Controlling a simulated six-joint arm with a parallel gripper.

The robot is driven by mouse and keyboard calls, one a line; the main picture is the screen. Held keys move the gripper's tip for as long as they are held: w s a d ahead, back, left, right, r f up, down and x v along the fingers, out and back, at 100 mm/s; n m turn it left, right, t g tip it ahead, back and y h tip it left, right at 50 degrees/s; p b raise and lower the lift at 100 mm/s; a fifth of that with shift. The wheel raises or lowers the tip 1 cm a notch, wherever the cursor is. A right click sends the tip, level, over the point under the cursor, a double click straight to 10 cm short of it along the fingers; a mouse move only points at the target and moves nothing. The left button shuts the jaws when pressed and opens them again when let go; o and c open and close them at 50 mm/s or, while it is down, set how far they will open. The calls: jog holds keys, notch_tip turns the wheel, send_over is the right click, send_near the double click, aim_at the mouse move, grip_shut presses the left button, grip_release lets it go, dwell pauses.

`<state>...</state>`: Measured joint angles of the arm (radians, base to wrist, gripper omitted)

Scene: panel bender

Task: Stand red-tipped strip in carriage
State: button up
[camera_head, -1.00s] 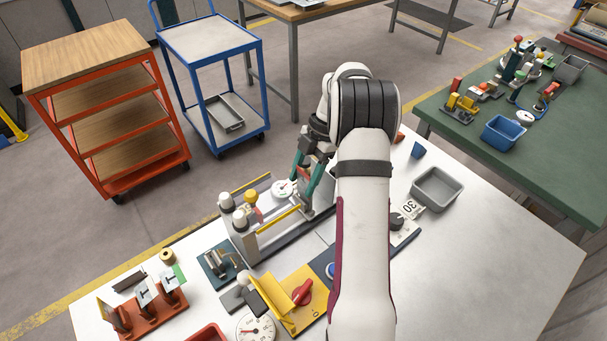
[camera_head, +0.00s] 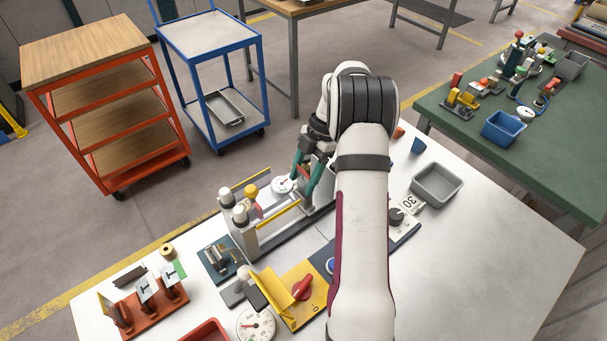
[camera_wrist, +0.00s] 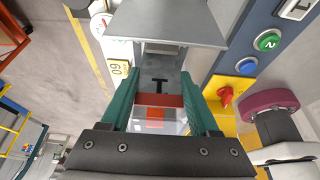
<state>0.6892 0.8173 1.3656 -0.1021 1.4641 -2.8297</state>
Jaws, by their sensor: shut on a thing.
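My gripper (camera_wrist: 160,82) has green fingers and is shut on the red-tipped strip (camera_wrist: 158,100). In the wrist view the strip shows a red band, a redder patch and a pale part between the fingers. A black T mark shows just beyond the band. In the head view my gripper (camera_head: 308,182) is low over the far right end of the bender (camera_head: 268,238), whose rails run from lower left to upper right. My arm and fingers cover much of that end. I cannot tell the carriage apart clearly, nor whether the strip touches it.
A grey plate (camera_wrist: 168,22) overhangs beyond the fingertips. A dial gauge (camera_head: 281,184) stands close left of my gripper. A red rack (camera_head: 152,312) holds T-marked plates.

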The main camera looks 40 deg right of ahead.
jog(key=shift+f, duration=0.85)
jog(key=o, duration=1.2)
jog(key=shift+o, duration=0.2)
jog(key=shift+r, duration=0.1)
notch_tip(320, 180, up, 9)
jog(key=shift+f, duration=0.1)
